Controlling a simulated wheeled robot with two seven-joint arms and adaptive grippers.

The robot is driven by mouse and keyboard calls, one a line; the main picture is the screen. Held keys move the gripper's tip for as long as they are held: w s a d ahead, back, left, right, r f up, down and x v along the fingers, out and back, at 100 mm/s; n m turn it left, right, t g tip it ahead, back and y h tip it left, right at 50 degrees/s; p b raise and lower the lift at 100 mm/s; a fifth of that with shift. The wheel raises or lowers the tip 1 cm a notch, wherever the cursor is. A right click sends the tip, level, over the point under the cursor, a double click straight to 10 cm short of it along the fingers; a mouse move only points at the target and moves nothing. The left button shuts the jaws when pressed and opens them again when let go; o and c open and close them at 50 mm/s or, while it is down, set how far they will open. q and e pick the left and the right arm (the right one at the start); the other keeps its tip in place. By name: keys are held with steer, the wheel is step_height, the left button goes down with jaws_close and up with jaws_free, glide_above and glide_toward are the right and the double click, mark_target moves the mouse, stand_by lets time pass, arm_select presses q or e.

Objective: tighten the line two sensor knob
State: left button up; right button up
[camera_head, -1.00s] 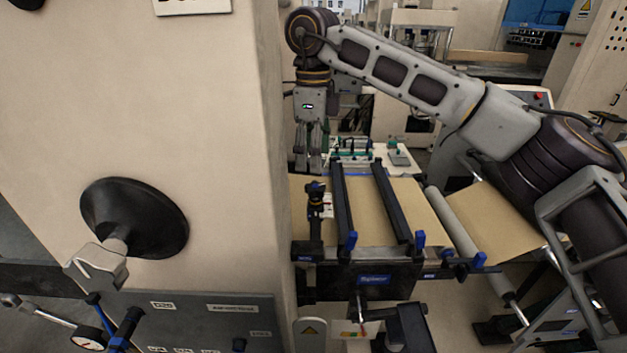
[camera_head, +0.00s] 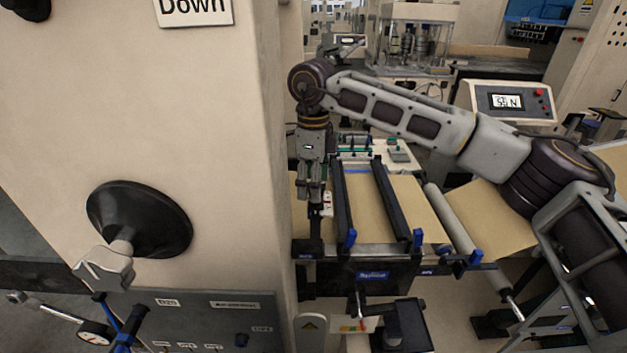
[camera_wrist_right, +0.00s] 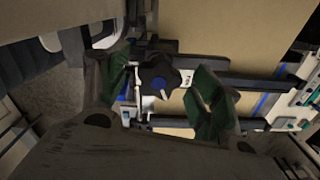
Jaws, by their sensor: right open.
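The sensor knob (camera_wrist_right: 158,76), black and lobed with a blue centre, shows in the right wrist view between the spread fingers of my right gripper (camera_wrist_right: 165,98). The gripper is open, with green pads apart on both sides of the knob; I see no clear contact. In the head view my right gripper (camera_head: 311,192) points down over the left side of the kraft web and hides the knob there. A white label (camera_head: 327,203) shows beside the fingers. My left gripper is not in view.
Two dark rails (camera_head: 392,205) cross the brown web (camera_head: 370,225), just right of my gripper. A large cream machine wall (camera_head: 240,150) stands close on the left. A roller (camera_head: 452,222) lies to the right. A display panel (camera_head: 507,102) stands behind my arm.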

steer(key=c, duration=1.1)
